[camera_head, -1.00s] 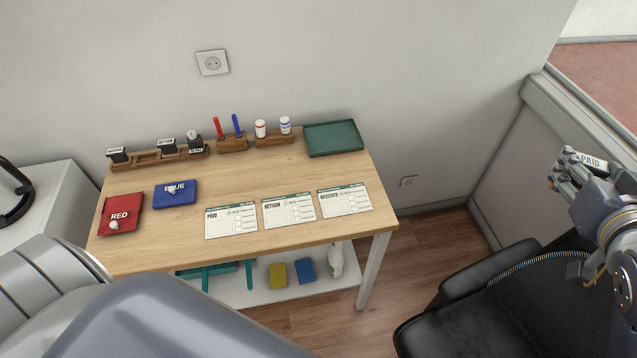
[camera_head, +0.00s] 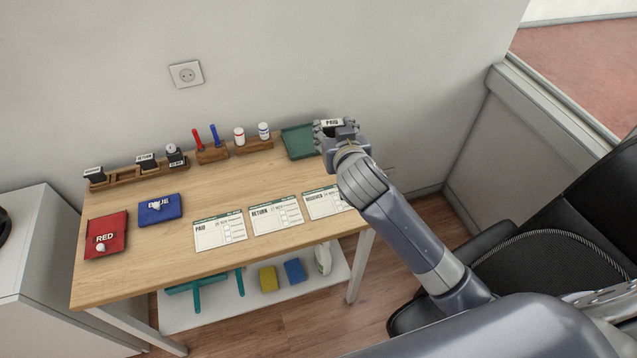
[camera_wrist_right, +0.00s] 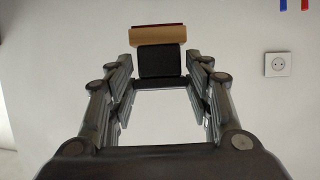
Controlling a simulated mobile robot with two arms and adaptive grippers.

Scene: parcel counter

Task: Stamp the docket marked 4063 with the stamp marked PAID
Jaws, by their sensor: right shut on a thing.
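My right gripper (camera_head: 333,128) is shut on the PAID stamp (camera_head: 331,122), held up at the table's right back corner with its label facing me. In the right wrist view the stamp's black body (camera_wrist_right: 159,62) sits between the fingertips, with a wooden part beyond. Three dockets lie in a row on the table: one headed PAID (camera_head: 219,232), one RETURN (camera_head: 276,215) and one RECEIVED (camera_head: 324,202), the last close beside my right arm in the picture. Their numbers are too small to read. My left gripper is out of view.
Red (camera_head: 106,236) and blue (camera_head: 160,209) pads with knobbed lids lie at the left. A wooden rack (camera_head: 125,177) at the back holds other stamps, with empty space. Pens, bottles (camera_head: 264,131) and a green tray (camera_head: 298,143) stand beside it. A black chair is at right.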

